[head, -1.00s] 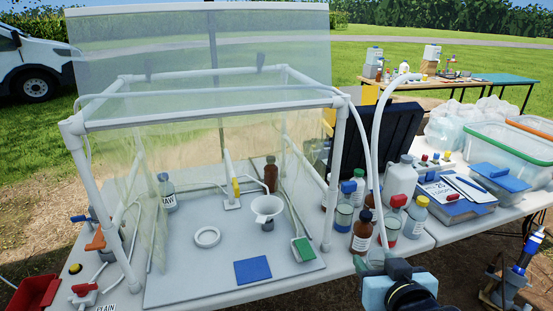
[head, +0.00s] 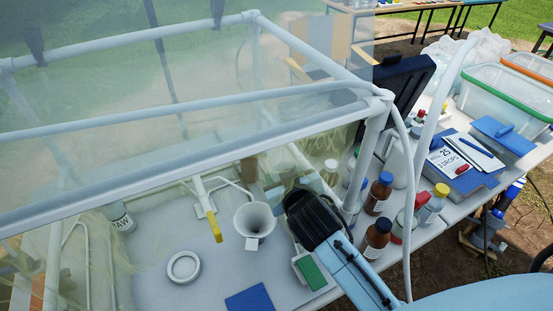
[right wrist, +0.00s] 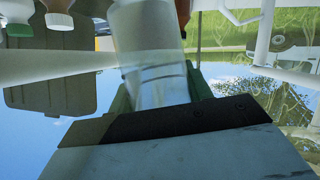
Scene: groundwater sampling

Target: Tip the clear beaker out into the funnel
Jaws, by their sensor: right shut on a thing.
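The white funnel (head: 254,219) stands upright on the grey board inside the clear-walled frame, its mouth facing up. My right gripper (head: 284,188) reaches in from the lower right, close to the right of the funnel and apart from it. In the right wrist view, the gripper is shut on the clear beaker (right wrist: 152,60), a see-through cylinder between the green finger pads. Its contents are unclear. In the head view the beaker is hard to make out behind the dark wrist and clear sheeting. My left gripper is out of view.
The white frame's top rail (head: 190,118) and corner post (head: 372,150) stand close to my right arm. Brown bottles (head: 377,193) crowd the right side. A white ring (head: 184,266), blue pad (head: 249,300) and green-topped block (head: 311,272) lie on the board.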

